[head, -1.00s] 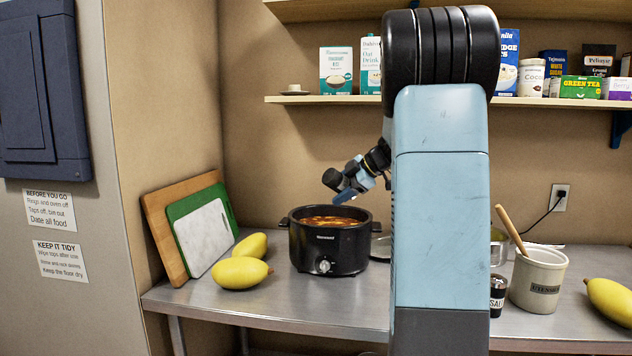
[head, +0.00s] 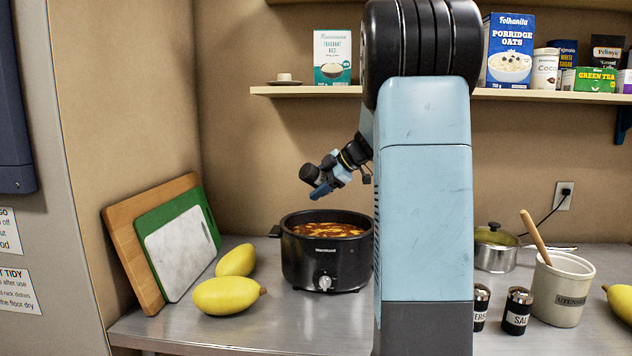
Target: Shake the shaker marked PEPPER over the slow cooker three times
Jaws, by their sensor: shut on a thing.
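The slow cooker (head: 326,264) is a black pot with a front dial, standing on the steel counter with its lid off and red-orange food inside. My gripper (head: 319,187), with blue fingers, is above the cooker's left part, clear of the rim. It is shut on a small dark cylinder that looks like a shaker (head: 310,174), tilted; no label on it is readable. On the counter right of my arm stand a dark shaker marked SALT (head: 516,312) and another dark shaker (head: 481,306), partly hidden by my arm, its label ending in "ERS".
Yellow fruits (head: 226,295) and leaning cutting boards (head: 153,250) are left of the cooker. A utensil crock (head: 563,290) and a lidded metal pot (head: 494,249) are to the right. A shelf (head: 305,91) with boxes runs above. The counter in front of the cooker is clear.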

